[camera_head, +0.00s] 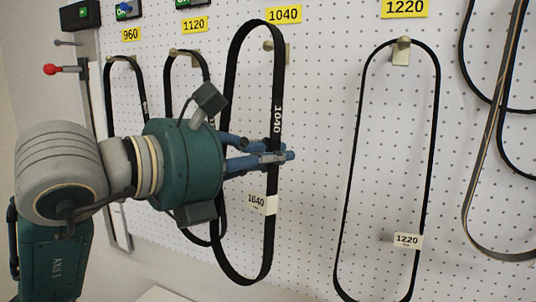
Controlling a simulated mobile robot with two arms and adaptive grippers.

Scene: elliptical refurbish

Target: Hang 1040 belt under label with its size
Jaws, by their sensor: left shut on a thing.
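The black 1040 belt (271,225) is a tall loop with a white 1040 tag (262,204) on its lower part. My left gripper (281,150) is shut on the belt's right side, just below the printed 1040. The yellow 1040 label (284,14) is at the top of the pegboard. A brass hook (272,46) shows below that label, against the belt's upper right side. The belt's top is above the hook, and I cannot tell whether the belt touches it. My right gripper is out of view.
A 960 label (131,34) and a 1120 label (194,24) are to the left, with belts hanging under them. A 1220 belt (351,180) hangs on a hook under its 1220 label (404,8). More belts hang at far right. A red-knobbed lever (51,69) is at far left.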

